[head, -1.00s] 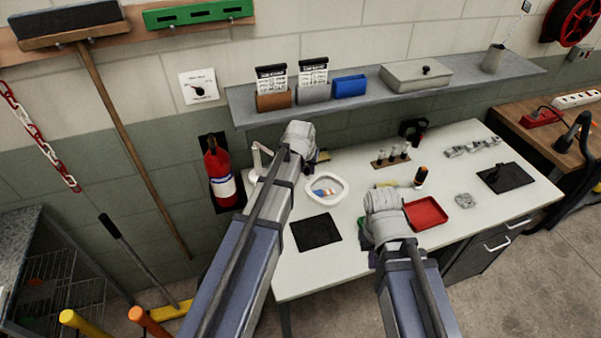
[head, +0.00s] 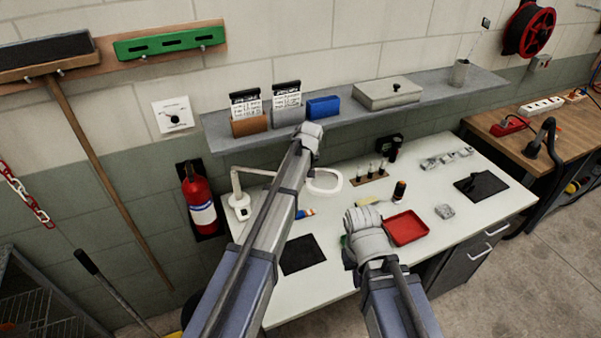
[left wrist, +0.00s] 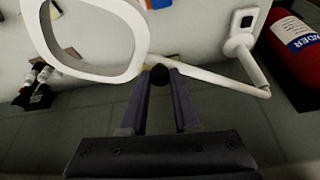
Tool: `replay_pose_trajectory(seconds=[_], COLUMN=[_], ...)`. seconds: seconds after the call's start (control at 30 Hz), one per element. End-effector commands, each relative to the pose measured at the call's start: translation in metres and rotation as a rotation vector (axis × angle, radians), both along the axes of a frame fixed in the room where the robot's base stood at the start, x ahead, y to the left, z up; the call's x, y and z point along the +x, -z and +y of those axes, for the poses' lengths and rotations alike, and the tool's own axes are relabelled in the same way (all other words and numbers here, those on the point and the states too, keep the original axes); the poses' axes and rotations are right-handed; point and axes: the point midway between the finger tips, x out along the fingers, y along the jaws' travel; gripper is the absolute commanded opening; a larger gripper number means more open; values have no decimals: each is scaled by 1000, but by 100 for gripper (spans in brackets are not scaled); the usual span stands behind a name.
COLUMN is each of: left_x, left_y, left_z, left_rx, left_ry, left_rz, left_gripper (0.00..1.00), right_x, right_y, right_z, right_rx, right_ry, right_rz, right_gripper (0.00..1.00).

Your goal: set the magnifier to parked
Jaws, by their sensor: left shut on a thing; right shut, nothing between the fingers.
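The magnifier is a white lamp with a base (head: 241,207) at the desk's back left, a jointed arm and a ring head (head: 324,186) held out to the right. My left gripper (left wrist: 160,76) is shut on a dark knob beside the ring (left wrist: 142,35), where the white arm (left wrist: 215,80) meets it. In the head view, my left wrist hides those fingers. My right gripper (head: 350,255) is low over the desk's front, left of the red tray (head: 406,228). Its fingers are mostly hidden by its wrist; it is shut and empty.
A shelf (head: 355,110) with boxes and card holders runs along the wall above the desk (head: 345,205). A fire extinguisher (head: 200,200) hangs left of the lamp base. A black mat (head: 302,254), small colored item (head: 305,213) and upright tools (head: 371,170) are on the desk.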

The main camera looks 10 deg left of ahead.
Motion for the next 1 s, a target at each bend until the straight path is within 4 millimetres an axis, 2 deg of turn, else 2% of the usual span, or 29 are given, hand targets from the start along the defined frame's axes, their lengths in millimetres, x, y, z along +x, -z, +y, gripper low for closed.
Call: replay_pose_trajectory(seconds=[0.23, 0.27, 0.5, 0.83, 1.0], left_x=[0, 0, 0, -1, -4], left_y=[0, 0, 0, -2, -11], left_z=[0, 0, 0, 0, -1], left_rx=[0, 0, 0, 0, 0], left_ry=[0, 0, 1, 1, 1], left_rz=[1, 1, 1, 0, 0], left_gripper=[0, 30, 57, 59, 59], right_x=[0, 0, 0, 0, 0], right_y=[0, 0, 0, -2, -11], right_z=[0, 0, 0, 0, 0], right_rx=[0, 0, 0, 0, 0], right_ry=[0, 0, 0, 0, 0], right_rz=[0, 0, 0, 0, 0], right_gripper=[0, 0, 0, 0, 0])
